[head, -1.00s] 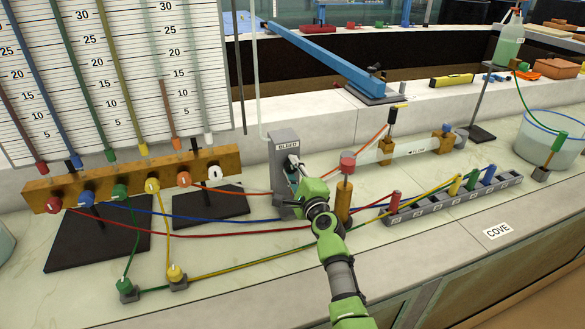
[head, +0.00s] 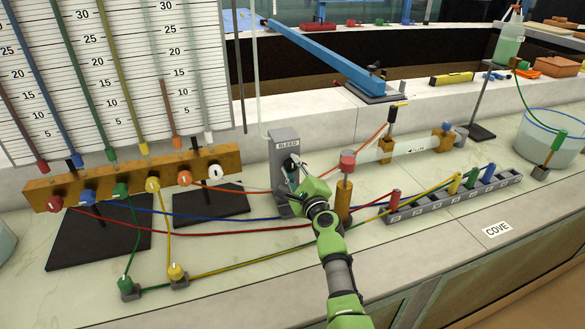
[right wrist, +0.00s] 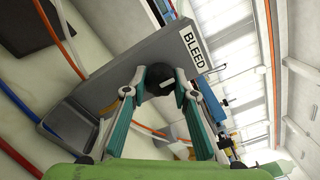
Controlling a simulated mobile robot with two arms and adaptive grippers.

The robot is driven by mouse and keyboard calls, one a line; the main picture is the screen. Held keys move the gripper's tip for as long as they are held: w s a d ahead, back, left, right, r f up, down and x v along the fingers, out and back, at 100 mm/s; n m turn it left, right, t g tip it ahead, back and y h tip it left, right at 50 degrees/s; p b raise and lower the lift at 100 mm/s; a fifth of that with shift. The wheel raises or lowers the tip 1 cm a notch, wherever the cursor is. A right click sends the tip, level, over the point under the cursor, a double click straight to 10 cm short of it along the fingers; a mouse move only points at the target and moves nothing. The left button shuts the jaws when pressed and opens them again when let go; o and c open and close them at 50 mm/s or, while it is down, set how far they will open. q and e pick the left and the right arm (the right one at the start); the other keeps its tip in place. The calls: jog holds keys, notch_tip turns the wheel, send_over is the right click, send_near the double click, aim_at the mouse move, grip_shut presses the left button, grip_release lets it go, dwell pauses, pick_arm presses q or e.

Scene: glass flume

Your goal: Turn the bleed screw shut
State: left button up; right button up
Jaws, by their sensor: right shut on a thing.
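The bleed block (head: 285,150) is a grey upright stand labelled BLEED, at the middle of the head view; it also shows in the right wrist view (right wrist: 135,65). The bleed screw (right wrist: 159,76) is a round black knob with a pale mark, on the block's face below the label. My right gripper (right wrist: 160,88) is shut on the screw, one finger on each side of it. In the head view my right gripper (head: 293,166) reaches up to the block and largely hides the screw. My left gripper is not in view.
A wooden valve manifold (head: 130,180) with coloured knobs stands to the left. A red-topped wooden post (head: 346,185) stands close to the right of my gripper. A grey rack (head: 455,196) with coloured plugs is further right. Coloured tubes cross the bench around the block.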

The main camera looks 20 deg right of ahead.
jog(key=o, duration=1.1)
